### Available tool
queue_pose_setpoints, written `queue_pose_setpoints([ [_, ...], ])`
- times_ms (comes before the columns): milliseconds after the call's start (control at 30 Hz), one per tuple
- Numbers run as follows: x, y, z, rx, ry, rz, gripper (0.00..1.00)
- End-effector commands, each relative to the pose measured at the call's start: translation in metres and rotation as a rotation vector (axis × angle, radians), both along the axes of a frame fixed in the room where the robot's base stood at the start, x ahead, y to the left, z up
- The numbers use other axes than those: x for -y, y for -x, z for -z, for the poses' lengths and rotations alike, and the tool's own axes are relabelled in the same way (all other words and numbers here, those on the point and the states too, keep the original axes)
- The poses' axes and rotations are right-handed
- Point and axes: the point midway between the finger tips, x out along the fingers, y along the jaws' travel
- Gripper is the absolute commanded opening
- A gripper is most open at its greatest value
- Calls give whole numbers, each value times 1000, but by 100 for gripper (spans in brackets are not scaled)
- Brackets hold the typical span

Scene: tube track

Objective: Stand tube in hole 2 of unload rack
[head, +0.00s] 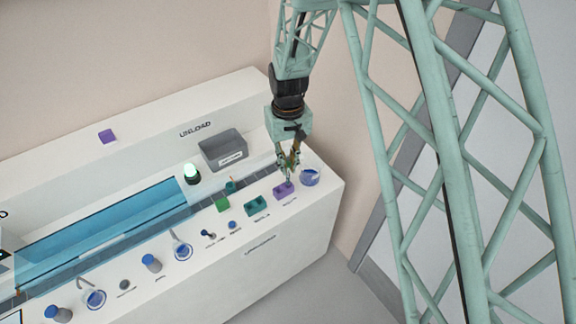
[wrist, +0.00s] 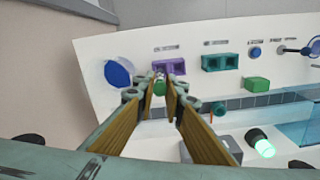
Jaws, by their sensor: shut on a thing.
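My gripper (head: 289,165) is shut on a small tube with a green part (wrist: 159,88), which shows between the fingertips (wrist: 158,90) in the wrist view. In the head view the fingers point down just above a purple rack (head: 284,191) near the right end of the counter. The purple rack also shows in the wrist view (wrist: 177,67), just beyond the fingertips. A teal rack (head: 257,206) with openings stands to its left; it also shows in the wrist view (wrist: 226,62). The rack labels are too small to read. I cannot tell whether the tube's lower end touches the purple rack.
A blue-and-white round vessel (head: 310,177) stands close to the right of the purple rack. Behind are a grey bin (head: 223,150) and a lit green lamp (head: 192,174).

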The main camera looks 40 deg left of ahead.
Motion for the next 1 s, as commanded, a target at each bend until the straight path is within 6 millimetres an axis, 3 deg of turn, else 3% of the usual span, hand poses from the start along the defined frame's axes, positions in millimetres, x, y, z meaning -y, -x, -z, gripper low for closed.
queue_pose_setpoints([
  [1000,0,0,10,0,0,0,5],
])
